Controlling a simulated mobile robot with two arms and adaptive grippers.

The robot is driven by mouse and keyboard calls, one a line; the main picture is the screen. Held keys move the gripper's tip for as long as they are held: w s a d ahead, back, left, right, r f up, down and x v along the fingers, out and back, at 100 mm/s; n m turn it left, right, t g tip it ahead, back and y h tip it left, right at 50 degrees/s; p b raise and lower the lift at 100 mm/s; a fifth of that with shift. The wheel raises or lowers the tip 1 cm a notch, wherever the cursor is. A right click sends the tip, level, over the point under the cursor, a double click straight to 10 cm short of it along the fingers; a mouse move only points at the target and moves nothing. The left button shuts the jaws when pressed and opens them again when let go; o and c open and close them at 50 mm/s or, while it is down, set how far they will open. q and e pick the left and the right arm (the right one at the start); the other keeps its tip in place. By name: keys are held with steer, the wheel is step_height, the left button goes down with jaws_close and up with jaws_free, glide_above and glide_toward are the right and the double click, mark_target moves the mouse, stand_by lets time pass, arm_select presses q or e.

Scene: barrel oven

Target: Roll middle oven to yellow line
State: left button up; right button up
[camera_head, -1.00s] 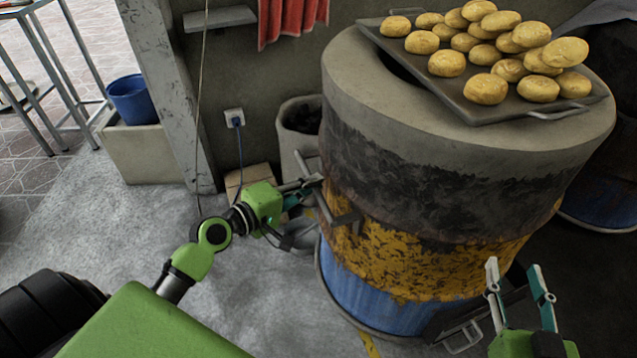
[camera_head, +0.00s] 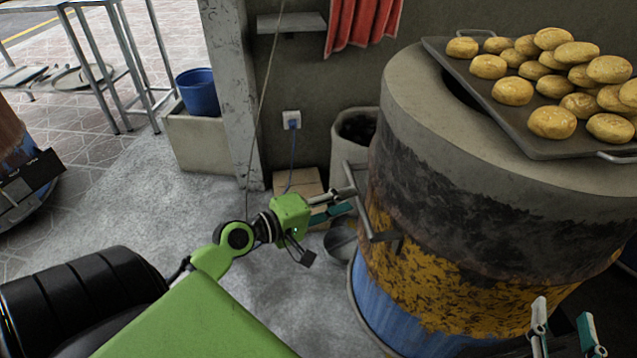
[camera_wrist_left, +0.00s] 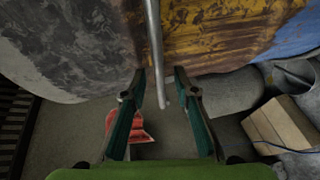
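The barrel oven (camera_head: 440,270) stands upright at the right, with a grey top, worn black and yellow sides and a blue base. A metal bar handle (camera_head: 362,212) sticks out from its left side. My left gripper (camera_head: 352,200) is beside that handle. In the left wrist view my left gripper (camera_wrist_left: 162,88) is open, with the bar (camera_wrist_left: 155,50) between its fingers and gaps on both sides. My right gripper (camera_head: 565,322) is open and empty low in front of the oven. A thin yellow strip (camera_head: 18,34) shows on the ground at the far top left.
A tray (camera_head: 540,148) of several buns lies on the oven top. Another barrel (camera_head: 28,190) stands at the left edge. A blue bucket (camera_head: 198,92), a concrete pillar (camera_head: 230,80), a bin (camera_head: 345,155) and a cardboard box (camera_head: 302,185) are behind. Bare floor (camera_head: 150,190) lies left.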

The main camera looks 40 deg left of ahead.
arm_select(q)
steer(key=v, duration=0.8)
stand_by(0.4)
